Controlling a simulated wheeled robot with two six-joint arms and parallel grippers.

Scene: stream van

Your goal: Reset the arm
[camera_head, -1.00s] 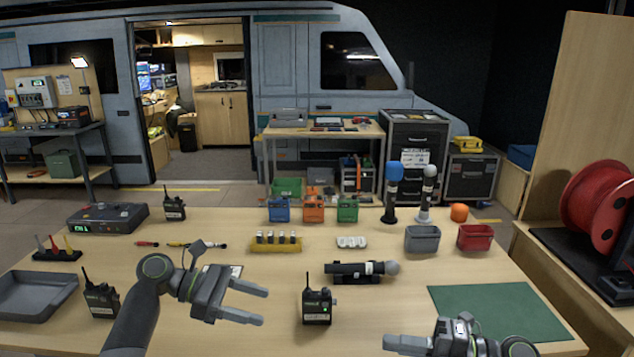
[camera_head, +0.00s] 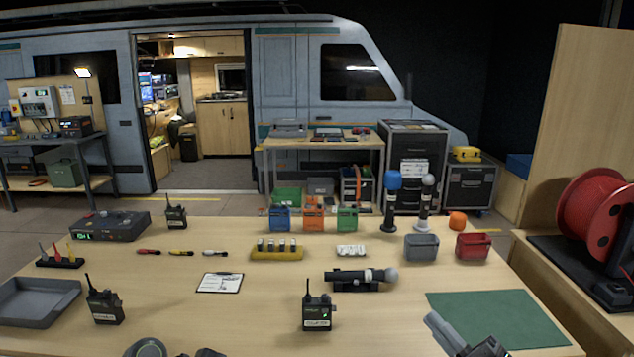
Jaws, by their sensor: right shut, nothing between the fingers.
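My right gripper (camera_head: 448,334) shows at the bottom right, low over the front of the table, left of the green mat's front edge. It is shut with nothing in it. Of my left arm, only dark rounded parts show at the bottom edge, left of centre; the left gripper's fingers are out of view. A walkie-talkie (camera_head: 316,311) stands upright at the front middle, between the two arms and apart from both.
The table (camera_head: 250,325) holds a green mat (camera_head: 495,318), a microphone (camera_head: 362,276) on a stand, a clipboard (camera_head: 220,283), a grey tray (camera_head: 38,300) and another walkie-talkie (camera_head: 104,305). Grey (camera_head: 421,247) and red (camera_head: 473,246) bins stand at right. The front middle is mostly bare.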

